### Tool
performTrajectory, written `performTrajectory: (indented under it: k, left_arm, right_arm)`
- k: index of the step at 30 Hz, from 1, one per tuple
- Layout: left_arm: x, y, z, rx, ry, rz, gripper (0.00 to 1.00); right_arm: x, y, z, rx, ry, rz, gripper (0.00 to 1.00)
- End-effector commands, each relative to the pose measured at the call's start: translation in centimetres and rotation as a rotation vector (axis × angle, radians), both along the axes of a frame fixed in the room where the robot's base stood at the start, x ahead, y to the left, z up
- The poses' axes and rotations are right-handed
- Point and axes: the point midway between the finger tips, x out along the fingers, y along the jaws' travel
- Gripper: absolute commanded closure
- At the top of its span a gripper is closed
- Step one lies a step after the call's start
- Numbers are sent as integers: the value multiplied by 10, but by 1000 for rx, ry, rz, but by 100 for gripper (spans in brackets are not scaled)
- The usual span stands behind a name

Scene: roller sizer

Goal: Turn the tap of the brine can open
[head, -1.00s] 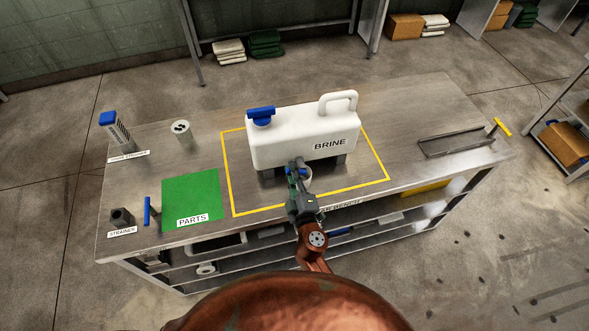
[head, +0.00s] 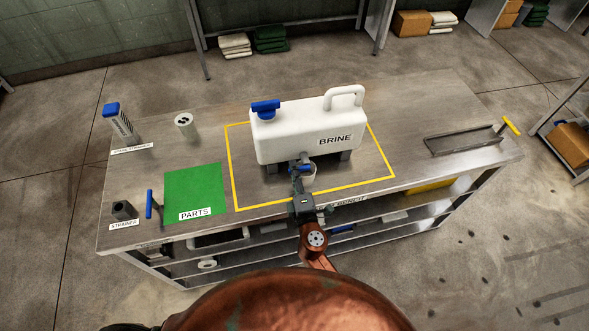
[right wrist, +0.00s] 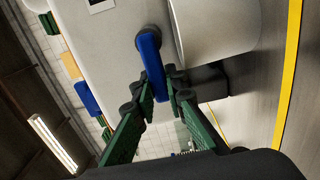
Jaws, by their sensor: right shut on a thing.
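The white brine can (head: 305,131), with a blue cap (head: 265,108) and a moulded handle, stands on dark feet inside the yellow outline on the bench. Its tap has a blue lever (head: 301,169) low on the near side; the lever shows large in the right wrist view (right wrist: 149,52). My right gripper (head: 302,180) is at the tap from the near side. In the right wrist view its green fingers (right wrist: 158,88) are closed on the lever's free end. My left gripper is out of view.
A green parts mat (head: 194,185) lies left of the outline. A metal trough (head: 463,141) lies at the right. The bench between can and trough is clear.

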Motion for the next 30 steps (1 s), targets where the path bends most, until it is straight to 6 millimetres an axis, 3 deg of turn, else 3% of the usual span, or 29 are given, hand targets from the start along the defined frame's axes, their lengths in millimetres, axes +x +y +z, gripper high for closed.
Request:
performTrajectory:
  k: [9, 10, 18, 30]
  left_arm:
    - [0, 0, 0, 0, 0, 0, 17]
    - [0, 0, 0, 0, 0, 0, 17]
    - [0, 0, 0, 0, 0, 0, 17]
    - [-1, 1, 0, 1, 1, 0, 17]
  right_arm:
    - [0, 0, -1, -4, 0, 1, 100]
    - [0, 0, -1, -4, 0, 1, 87]
    - [0, 0, -1, -3, 0, 0, 70]
    - [-7, -3, -2, -2, 3, -1, 70]
